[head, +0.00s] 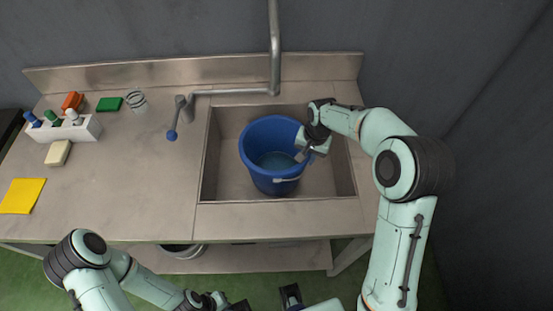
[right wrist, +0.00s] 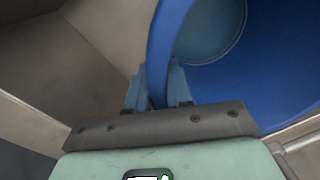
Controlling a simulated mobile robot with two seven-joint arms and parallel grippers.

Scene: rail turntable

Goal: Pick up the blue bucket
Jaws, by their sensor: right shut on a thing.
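The blue bucket (head: 254,160) stands upright in the sink basin (head: 225,180), its pale handle low on its near side. A lighter round surface shows inside it; I cannot tell whether it is water or the floor. My right gripper (head: 303,153) is at the bucket's right rim. In the right wrist view its two fingers (right wrist: 157,88) are shut on the wall of the bucket (right wrist: 210,80), one on each side. My left gripper is at the bottom edge of the head view, only partly shown, in front of the counter and away from the bucket; its fingers are unclear.
A metal faucet (head: 275,50) rises behind the sink, with a blue-knobbed lever (head: 172,135) left of the basin. On the left counter are a glass (head: 136,101), a white bottle holder (head: 75,131), sponges and a yellow cloth (head: 22,196). A lower shelf (head: 265,257) runs below.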

